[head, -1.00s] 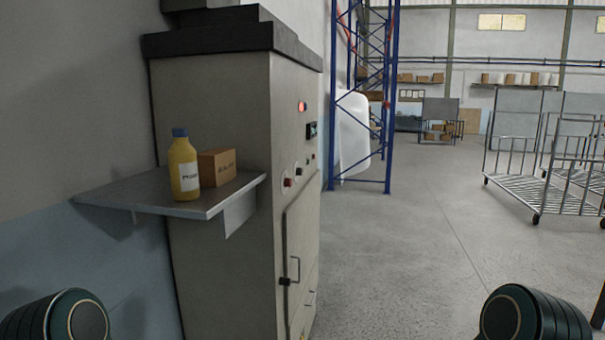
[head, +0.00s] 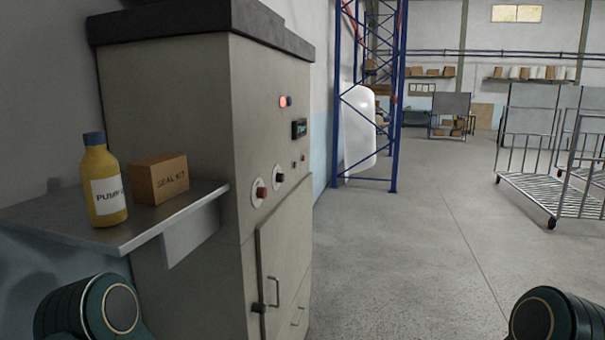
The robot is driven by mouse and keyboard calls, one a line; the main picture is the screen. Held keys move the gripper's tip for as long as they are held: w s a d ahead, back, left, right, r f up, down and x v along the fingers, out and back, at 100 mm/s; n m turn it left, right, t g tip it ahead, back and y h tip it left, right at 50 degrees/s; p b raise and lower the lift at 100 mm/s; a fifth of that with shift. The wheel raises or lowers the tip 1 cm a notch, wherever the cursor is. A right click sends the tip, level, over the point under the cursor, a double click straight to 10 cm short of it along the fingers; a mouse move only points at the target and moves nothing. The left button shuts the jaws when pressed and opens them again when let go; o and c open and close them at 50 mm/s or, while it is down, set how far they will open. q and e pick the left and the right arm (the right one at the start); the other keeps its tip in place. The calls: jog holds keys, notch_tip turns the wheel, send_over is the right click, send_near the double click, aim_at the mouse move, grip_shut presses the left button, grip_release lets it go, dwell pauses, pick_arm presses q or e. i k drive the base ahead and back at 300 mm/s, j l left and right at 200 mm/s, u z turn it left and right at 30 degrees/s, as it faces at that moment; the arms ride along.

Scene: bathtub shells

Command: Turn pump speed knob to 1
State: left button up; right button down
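A tall beige control cabinet (head: 205,150) stands at the left, its front panel seen at a steep angle. On the panel are a lit red lamp (head: 283,101), a small dark display (head: 299,129), a red button or knob on a pale round plate (head: 261,193), and a dark knob on a pale plate (head: 279,175). The labels are too small to read, so I cannot tell which control is the pump speed knob or its setting. Parts of my two arms show at the bottom corners. Neither gripper is in view.
A side shelf (head: 60,222) on the cabinet holds a yellow bottle (head: 103,185) and a seal kit box (head: 159,179). A door with a handle (head: 275,290) is below the panel. A blue rack (head: 396,100) and wire carts (head: 540,165) stand beyond.

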aim_at(280, 178)
jog(key=i+l+z, duration=0.1)
jog(key=i+l, duration=0.25)
jog(key=i, duration=0.2)
jog(key=i+l, duration=0.3)
jog(key=i, duration=0.2)
jog(key=l+z, duration=0.05)
